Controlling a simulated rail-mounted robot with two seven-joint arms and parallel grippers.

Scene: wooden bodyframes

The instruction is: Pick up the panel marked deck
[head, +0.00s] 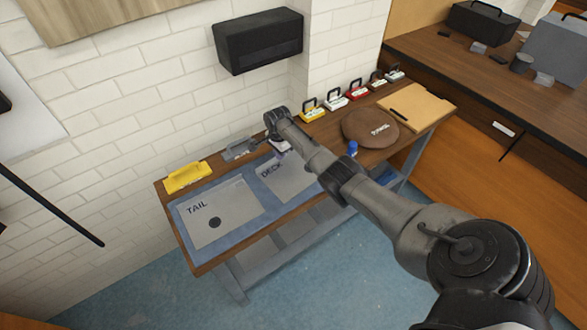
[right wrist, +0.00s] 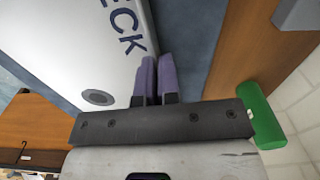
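The pale grey panel marked DECK (head: 291,184) lies on a blue mat (head: 262,196) on the workbench, partly hidden by my right arm. In the right wrist view the panel (right wrist: 75,45) shows the letters ECK and a dark round spot. My right gripper (head: 280,151) is at the panel's far edge in the head view. Its two purple fingers (right wrist: 157,72) are close together with a narrow gap, right at the panel's edge. Whether the edge is pinched between them is not clear. My left gripper is not in view.
A panel marked TAIL (head: 236,208) lies left of the DECK panel. A yellow holder (head: 187,177) and a grey one (head: 240,149) stand along the wall. A brown round piece (head: 370,128) and a tan board (head: 417,106) lie to the right. A black box (head: 260,40) hangs above.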

